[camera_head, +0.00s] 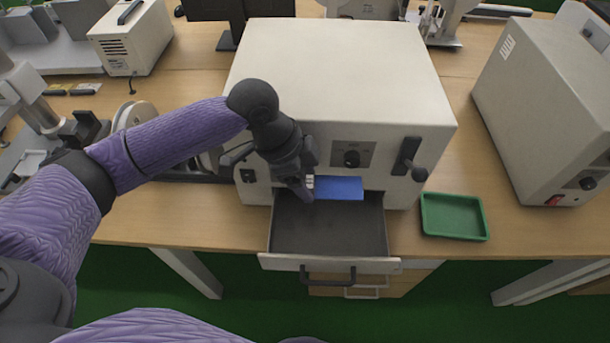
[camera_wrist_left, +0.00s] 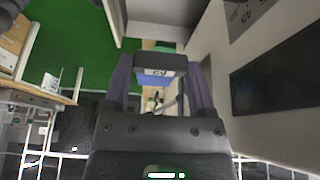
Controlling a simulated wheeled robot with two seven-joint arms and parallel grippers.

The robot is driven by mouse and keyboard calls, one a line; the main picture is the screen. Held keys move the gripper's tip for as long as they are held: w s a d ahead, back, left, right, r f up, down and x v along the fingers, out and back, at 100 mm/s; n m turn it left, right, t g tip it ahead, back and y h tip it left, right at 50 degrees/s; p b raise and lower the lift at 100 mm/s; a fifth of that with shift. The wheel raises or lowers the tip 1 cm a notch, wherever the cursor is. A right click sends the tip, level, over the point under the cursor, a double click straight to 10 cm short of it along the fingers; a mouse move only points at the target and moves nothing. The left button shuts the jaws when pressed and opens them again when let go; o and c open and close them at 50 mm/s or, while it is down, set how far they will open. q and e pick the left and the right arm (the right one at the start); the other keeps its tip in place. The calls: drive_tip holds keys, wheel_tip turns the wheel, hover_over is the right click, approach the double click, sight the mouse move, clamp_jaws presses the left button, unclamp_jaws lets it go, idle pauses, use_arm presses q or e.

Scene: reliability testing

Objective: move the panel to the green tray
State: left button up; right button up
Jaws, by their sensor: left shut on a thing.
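The blue panel (camera_head: 338,188) is held level over the open drawer (camera_head: 328,232) at the front of the big cream machine. My left gripper (camera_head: 309,187) is shut on the panel's left end. In the left wrist view, the gripper's two fingers (camera_wrist_left: 160,75) close on a pale end piece with dark marks, and a strip of blue panel (camera_wrist_left: 156,84) shows just beyond it. The green tray (camera_head: 453,216) lies on the table to the right of the drawer, and it looks empty. My right gripper is not in view.
The cream machine (camera_head: 340,75) stands directly behind the panel, with a black lever (camera_head: 408,160) on its front right. Another cream machine (camera_head: 550,110) stands right of the tray. The drawer's front (camera_head: 330,264) sticks out past the table edge.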

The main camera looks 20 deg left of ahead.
use_arm(q)
drive_tip(key=shift+f+b, duration=2.5)
drive_tip(key=shift+f, duration=2.95)
drive_tip(key=shift+f+b, duration=0.75)
drive_tip(key=shift+f, duration=0.65)
drive_tip(key=shift+f+b, duration=0.35)
drive_tip(key=shift+f, duration=0.35)
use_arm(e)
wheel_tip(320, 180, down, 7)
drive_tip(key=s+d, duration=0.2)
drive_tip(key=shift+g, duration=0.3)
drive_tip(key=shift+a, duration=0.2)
